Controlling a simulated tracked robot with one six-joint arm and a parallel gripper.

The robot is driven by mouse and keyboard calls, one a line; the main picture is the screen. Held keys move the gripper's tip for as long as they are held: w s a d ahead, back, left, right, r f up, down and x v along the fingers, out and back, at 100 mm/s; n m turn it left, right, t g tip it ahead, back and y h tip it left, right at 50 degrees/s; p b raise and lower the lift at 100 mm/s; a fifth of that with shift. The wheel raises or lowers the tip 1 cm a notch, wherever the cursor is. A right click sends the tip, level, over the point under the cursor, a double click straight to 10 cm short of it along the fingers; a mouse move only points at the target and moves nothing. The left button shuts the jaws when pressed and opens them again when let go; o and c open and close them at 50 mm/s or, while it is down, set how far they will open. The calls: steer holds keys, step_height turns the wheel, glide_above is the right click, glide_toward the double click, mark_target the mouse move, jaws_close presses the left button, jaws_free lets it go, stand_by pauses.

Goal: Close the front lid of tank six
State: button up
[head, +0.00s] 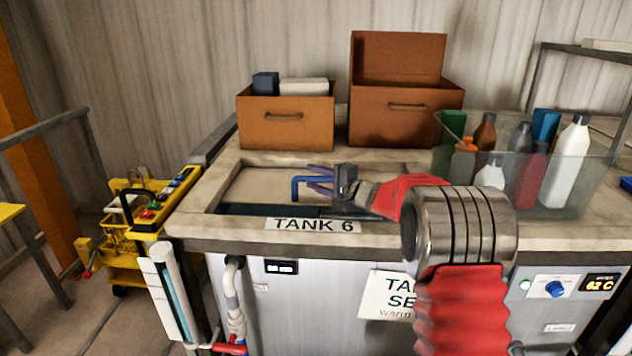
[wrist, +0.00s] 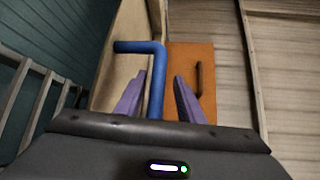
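Tank six, marked by its "TANK 6" label (head: 312,225), stands in front of me. A flat beige panel (head: 258,187), which looks like its lid, lies in the top recess. A dark strip (head: 262,210) shows along its front edge. A bent blue handle (head: 296,187) rises from the panel; it also shows in the wrist view (wrist: 156,72). My gripper (head: 318,181) is over the panel at the handle. In the wrist view its purple fingers (wrist: 158,92) are apart, with the handle between them, nearer the left finger. Whether a finger touches it I cannot tell.
Two brown boxes (head: 285,135) (head: 385,115) stand behind the recess, the right one with its lid up. A clear bin (head: 560,197) of bottles stands to the right. A yellow cart (head: 135,262) is on the floor at left. A control panel (head: 570,287) is at front right.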

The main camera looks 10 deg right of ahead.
step_height(320, 180, up, 4)
steer(key=shift+f, duration=0.1)
steer(key=o, duration=1.2)
step_height(320, 180, up, 4)
steer(key=shift+w+r, duration=0.1)
steer(key=shift+r, duration=0.15)
steer(key=shift+w+r, duration=0.1)
steer(key=shift+r, duration=0.5)
steer(key=shift+w, duration=0.15)
steer(key=shift+w+f, duration=0.1)
steer(key=shift+w, duration=0.15)
steer(key=s+f, duration=0.1)
steer(key=f, duration=0.1)
steer(key=shift+s+f, duration=0.35)
steer(key=shift+s+d+r, duration=0.3)
steer(key=shift+s+r, duration=0.1)
steer(key=shift+s, duration=0.3)
steer(key=shift+d+v, duration=0.2)
steer(key=shift+v, duration=2.55)
steer(key=shift+s+d, duration=0.15)
steer(key=shift+s, duration=0.05)
steer(key=c, duration=1.1)
steer(key=shift+s+f, duration=0.15)
steer(key=shift+f, duration=0.05)
steer(key=shift+c, duration=0.5)
steer(key=f+v, duration=0.1)
steer(key=v, duration=0.7)
steer(key=shift+s+r, duration=0.25)
